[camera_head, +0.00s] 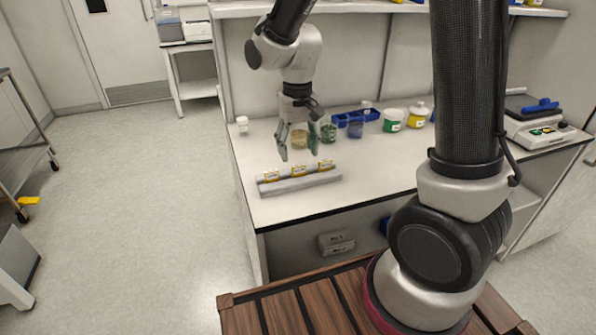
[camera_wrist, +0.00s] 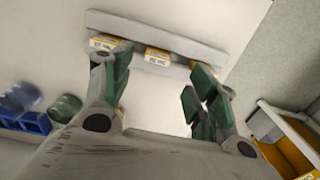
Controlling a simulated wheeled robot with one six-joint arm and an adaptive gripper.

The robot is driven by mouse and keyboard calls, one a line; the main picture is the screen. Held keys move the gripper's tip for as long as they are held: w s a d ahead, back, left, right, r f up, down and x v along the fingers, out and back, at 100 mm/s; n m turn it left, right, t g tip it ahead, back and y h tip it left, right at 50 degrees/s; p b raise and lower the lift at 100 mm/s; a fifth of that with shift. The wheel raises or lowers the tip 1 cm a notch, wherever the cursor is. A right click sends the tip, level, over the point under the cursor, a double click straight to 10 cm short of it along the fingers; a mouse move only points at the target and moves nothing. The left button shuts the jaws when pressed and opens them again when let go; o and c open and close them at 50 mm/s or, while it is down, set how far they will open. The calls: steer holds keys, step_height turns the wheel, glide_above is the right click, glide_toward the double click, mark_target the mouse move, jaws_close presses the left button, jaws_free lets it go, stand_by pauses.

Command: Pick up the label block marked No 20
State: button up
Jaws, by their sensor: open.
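Three yellow-and-white label blocks sit in a row on a grey rack (camera_head: 300,184) near the front left of the bench. In the head view they are the left block (camera_head: 271,175), the middle block (camera_head: 298,170) and the right block (camera_head: 326,165). My gripper (camera_head: 298,150) is open and empty above and behind the row. In the wrist view the rack (camera_wrist: 165,35) lies ahead of my gripper (camera_wrist: 160,84), with the middle block (camera_wrist: 157,55) between the finger lines. The left finger partly covers another block (camera_wrist: 103,43). The markings are too small to read surely.
Glass beakers (camera_head: 328,132), a blue rack (camera_head: 355,117) and lidded jars (camera_head: 392,120) stand farther back on the bench (camera_head: 375,175). A small white bottle (camera_head: 242,125) is at the back left. A balance (camera_head: 540,130) stands far right. The bench is clear right of the label rack.

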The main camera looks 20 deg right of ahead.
mark_target(299, 166)
step_height(299, 166, down, 5)
steer(key=shift+s+d+f, duration=0.15)
steer(key=shift+f, duration=0.05)
steer(key=c, duration=0.8)
